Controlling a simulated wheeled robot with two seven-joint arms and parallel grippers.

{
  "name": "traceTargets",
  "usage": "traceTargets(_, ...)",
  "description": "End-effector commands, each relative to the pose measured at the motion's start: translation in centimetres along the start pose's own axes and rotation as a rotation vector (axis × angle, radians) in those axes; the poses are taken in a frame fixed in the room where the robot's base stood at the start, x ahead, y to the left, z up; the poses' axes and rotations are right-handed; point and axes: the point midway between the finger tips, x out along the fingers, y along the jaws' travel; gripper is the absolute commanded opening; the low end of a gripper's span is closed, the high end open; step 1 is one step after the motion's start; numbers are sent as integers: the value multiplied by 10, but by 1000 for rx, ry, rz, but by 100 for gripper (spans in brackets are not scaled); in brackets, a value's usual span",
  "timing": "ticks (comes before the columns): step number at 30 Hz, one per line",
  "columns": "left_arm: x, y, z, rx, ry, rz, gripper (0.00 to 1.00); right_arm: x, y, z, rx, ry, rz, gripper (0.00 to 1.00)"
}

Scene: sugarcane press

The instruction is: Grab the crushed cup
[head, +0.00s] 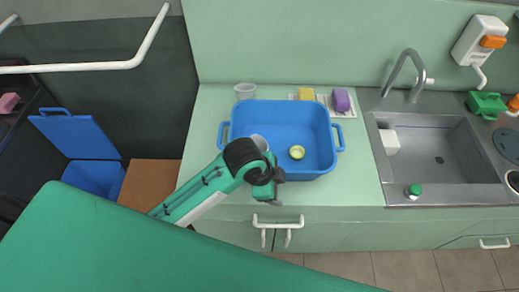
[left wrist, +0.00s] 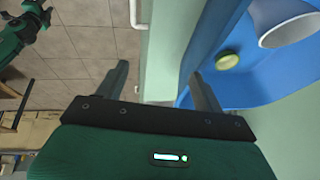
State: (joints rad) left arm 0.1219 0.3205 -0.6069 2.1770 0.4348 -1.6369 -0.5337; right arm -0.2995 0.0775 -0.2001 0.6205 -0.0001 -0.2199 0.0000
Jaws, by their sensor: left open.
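A pale cup (head: 259,142) is in the blue tub (head: 331,172) on the counter, partly hidden behind my left arm. A pale cup also shows at the top right of the left wrist view (left wrist: 285,20), above the blue tub. I cannot tell whether either cup is crushed. My left gripper (head: 284,195) is open and empty at the tub's near side. In its wrist view, one finger is over the floor and the other by the tub wall.
A yellow-green round piece (head: 297,152) lies in the tub. Yellow (head: 305,93) and purple (head: 341,100) sponges lie behind it. A sink (head: 435,150) with a tap is at right. An open blue bin (head: 95,178) stands at left. Cabinet handles (head: 278,224) stick out below the counter edge.

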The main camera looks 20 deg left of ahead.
Motion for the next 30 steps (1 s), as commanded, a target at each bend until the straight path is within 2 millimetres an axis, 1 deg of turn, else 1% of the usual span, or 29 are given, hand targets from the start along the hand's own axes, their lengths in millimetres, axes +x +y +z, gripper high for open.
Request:
traceTargets(1,0,-7,-5,62,-8,4,69,0,0,0,0,0,0,36)
traceTargets(6,2,-24,-18,264,-40,36,69,0,0,0,0,0,0,36)
traceTargets(8,1,-31,-20,338,-58,48,69,0,0,0,0,0,0,36)
traceTargets(13,-1,-58,-22,557,-129,92,69,0,2,0,-1,-1,2,36)
traceTargets(17,-7,-82,-17,702,-194,129,69,0,3,1,-2,-1,3,36)
traceTargets(21,-18,-112,-6,833,-271,176,69,0,4,1,-2,-2,4,36)
traceTargets(27,-39,-153,11,962,-366,241,69,0,4,1,-2,-2,4,36)
traceTargets(30,-47,-165,18,994,-393,264,69,0,4,1,-2,-2,4,36)
